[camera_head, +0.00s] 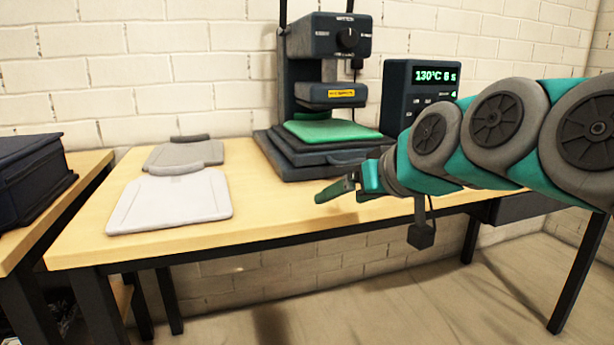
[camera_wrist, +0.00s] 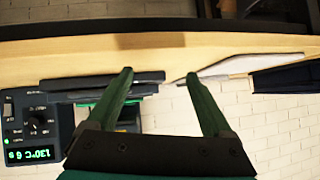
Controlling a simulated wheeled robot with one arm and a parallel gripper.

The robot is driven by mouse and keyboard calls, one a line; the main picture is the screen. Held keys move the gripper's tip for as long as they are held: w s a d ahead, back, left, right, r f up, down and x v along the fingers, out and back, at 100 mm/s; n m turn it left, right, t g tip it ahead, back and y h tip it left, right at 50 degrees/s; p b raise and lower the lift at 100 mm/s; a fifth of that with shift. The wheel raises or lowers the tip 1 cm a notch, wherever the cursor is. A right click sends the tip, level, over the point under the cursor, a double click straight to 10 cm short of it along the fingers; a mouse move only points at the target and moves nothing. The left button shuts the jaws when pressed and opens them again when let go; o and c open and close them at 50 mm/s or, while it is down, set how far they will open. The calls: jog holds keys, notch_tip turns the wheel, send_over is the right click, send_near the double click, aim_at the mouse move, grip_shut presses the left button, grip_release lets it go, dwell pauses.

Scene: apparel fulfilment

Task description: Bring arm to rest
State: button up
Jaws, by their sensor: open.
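My gripper (camera_head: 338,190) is in front of the wooden table (camera_head: 270,215), near its front edge, with my arm reaching in from the right. In the wrist view my gripper (camera_wrist: 157,82) shows two green fingers spread apart with nothing between them. The wrist view looks upside down, with the table's wooden top (camera_wrist: 200,57) across the upper part.
A heat press (camera_head: 325,100) with a green pad stands at the table's back, beside a control box (camera_head: 420,92) reading 130°C. A white garment (camera_head: 172,202) and a grey garment (camera_head: 183,153) lie at left. A dark box (camera_head: 32,175) stands on another table.

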jog(key=s+d+f+m+g+h+p, duration=0.1)
jog(key=s+f+g, duration=0.2)
jog(key=s+f, duration=0.35)
jog(key=s+d+f+g+h, duration=0.15)
jog(key=s+f, duration=0.25)
jog(key=f, duration=0.5)
jog(key=s+d+f+m+g+h, duration=0.1)
jog(key=s+d+f+g, duration=0.2)
jog(key=s, duration=0.6)
jog(key=s+d+f+m+g+h+p, duration=0.1)
jog(key=s+d+f+g+h, duration=0.1)
jog(key=s+f, duration=0.6)
jog(key=shift+s+d+f+m+g, duration=0.3)
jog(key=shift+s+d+g, duration=0.3)
jog(key=shift+g, duration=0.35)
